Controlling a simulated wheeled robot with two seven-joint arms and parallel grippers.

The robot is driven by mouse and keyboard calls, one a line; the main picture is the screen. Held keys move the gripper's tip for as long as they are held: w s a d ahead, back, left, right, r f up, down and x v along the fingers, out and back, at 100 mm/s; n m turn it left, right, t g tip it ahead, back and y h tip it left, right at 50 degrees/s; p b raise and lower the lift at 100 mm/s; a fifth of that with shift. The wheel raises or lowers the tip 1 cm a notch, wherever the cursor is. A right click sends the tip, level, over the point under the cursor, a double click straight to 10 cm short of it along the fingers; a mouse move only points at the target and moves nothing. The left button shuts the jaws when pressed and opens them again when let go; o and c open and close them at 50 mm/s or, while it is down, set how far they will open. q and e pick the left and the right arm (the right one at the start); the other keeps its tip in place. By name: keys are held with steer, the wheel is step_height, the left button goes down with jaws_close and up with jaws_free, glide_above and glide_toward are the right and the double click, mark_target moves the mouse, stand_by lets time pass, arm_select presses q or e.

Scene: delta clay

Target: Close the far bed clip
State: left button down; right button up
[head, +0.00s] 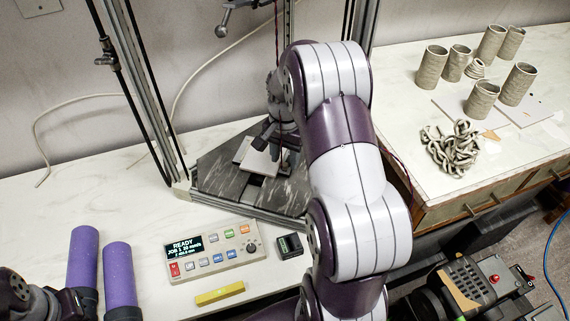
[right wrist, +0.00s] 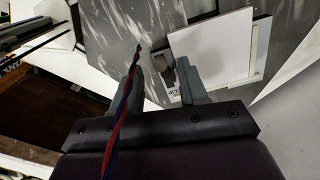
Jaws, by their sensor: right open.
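A flat white bed plate (head: 257,159) lies on the dark marbled base of the printer. It also shows in the right wrist view (right wrist: 212,48). A small grey block, probably a bed clip (right wrist: 183,68), sits at the plate's edge there, close to my right finger's tip. I cannot tell whether it is the far clip or how it is set. My right gripper (head: 275,149) is over the plate, open. In the right wrist view its fingers (right wrist: 160,66) stand apart, with nothing held. Part of my left arm shows at the lower left; its fingers are not visible.
A twisted red-and-blue cable (right wrist: 128,105) crosses before one finger. Printer posts (head: 148,92) rise beside the base. A control box (head: 213,250), yellow bar (head: 219,293) and purple cylinders (head: 83,256) stand in front. Clay cups (head: 431,68) stand on the right table.

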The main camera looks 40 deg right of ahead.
steer(key=shift+f, duration=1)
jaws_close()
steer(key=shift+s+d+r+n+p, duration=0.1)
steer(key=shift+s+r+n+p, duration=0.05)
steer(key=shift+n+p, duration=0.55)
steer(key=shift+s+d+r+n+p, duration=0.1)
steer(key=shift+n+p, duration=0.45)
steer(key=shift+n, duration=0.25)
steer(key=n+p, duration=0.1)
steer(key=n, duration=0.1)
steer(key=shift+s+d+f+n+p, duration=0.1)
steer(key=shift+d+n+p, duration=0.15)
steer(key=shift+n+p, duration=0.1)
steer(key=shift+d+n+p, duration=0.15)
steer(key=shift+n+p, duration=0.25)
steer(key=shift+n, duration=0.45)
steer(key=shift+f, duration=0.1)
